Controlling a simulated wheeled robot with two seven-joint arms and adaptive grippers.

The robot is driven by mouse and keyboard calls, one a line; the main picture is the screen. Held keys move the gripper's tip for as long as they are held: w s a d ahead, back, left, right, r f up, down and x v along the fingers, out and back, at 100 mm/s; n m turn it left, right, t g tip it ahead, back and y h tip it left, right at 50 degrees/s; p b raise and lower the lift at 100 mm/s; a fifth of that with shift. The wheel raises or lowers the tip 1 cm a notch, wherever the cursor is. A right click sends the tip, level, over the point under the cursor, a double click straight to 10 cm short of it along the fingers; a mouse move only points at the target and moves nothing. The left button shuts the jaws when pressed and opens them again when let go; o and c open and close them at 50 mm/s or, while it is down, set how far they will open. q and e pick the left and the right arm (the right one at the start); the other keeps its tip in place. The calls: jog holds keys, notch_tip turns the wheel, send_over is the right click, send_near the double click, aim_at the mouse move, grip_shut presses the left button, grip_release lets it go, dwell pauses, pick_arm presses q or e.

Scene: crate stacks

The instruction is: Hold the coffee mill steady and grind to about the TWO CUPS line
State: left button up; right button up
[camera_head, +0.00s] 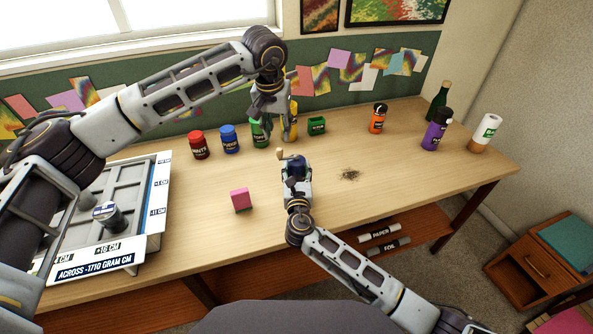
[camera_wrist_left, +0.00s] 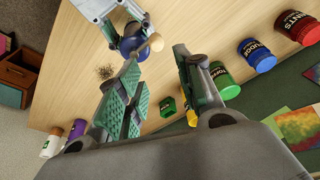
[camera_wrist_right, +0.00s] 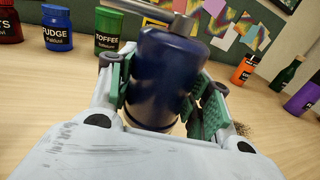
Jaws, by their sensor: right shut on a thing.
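The coffee mill (camera_head: 296,166) is a dark blue body standing upright near the middle of the table, with a pale knob (camera_head: 281,155) at its top left. My right gripper (camera_wrist_right: 162,85) is shut around the mill body (camera_wrist_right: 165,60) from the near side. The mill's cup lines cannot be read in any view. My left gripper (camera_head: 270,112) is above and behind the mill, fingers pointing down. In the left wrist view its fingers (camera_wrist_left: 158,62) are apart and empty, with the knob (camera_wrist_left: 156,42) just beyond their tips.
Brown grounds (camera_head: 349,174) lie right of the mill. Red (camera_head: 199,146), blue (camera_head: 230,139) and green (camera_head: 258,132) jars stand behind, with a small green box (camera_head: 317,126). A pink block (camera_head: 241,201) sits front left, near a grey tray (camera_head: 150,243). Orange (camera_head: 377,120) and purple (camera_head: 435,132) containers stand right.

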aim_at(279, 149)
pick_arm(q)
jog(key=shift+f, duration=3.9)
jog(key=c, duration=0.7)
